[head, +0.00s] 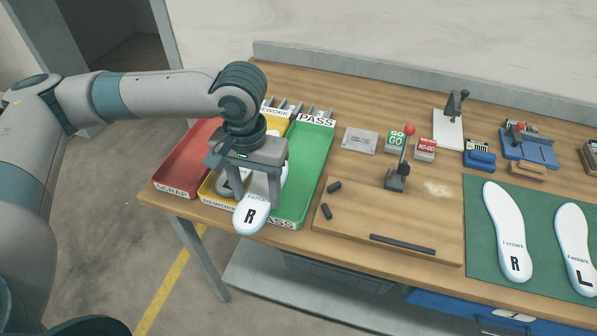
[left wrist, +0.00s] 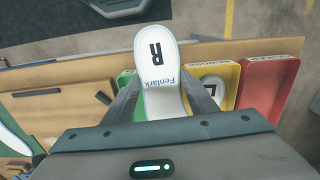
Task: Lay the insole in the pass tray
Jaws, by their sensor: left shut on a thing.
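My left gripper (head: 255,180) is shut on a white insole (head: 250,215) marked R and Fenlark. In the left wrist view the insole (left wrist: 158,62) points away from the fingers, its heel end outward. The green pass tray (head: 304,165) stands at the right of the three trays; it also shows in the left wrist view (left wrist: 127,88). In the head view the held insole hangs in front of the border between the yellow rework tray (head: 207,187) and the pass tray. How high it is above them is hard to tell. My right gripper is not in view.
The red scrap tray (head: 182,165) is at the far left. Another insole, marked L, lies in the rework tray. Right of the pass tray are a wooden board (head: 350,215) with a red-knobbed lever (head: 400,165) and a green mat (head: 545,270) with two insoles.

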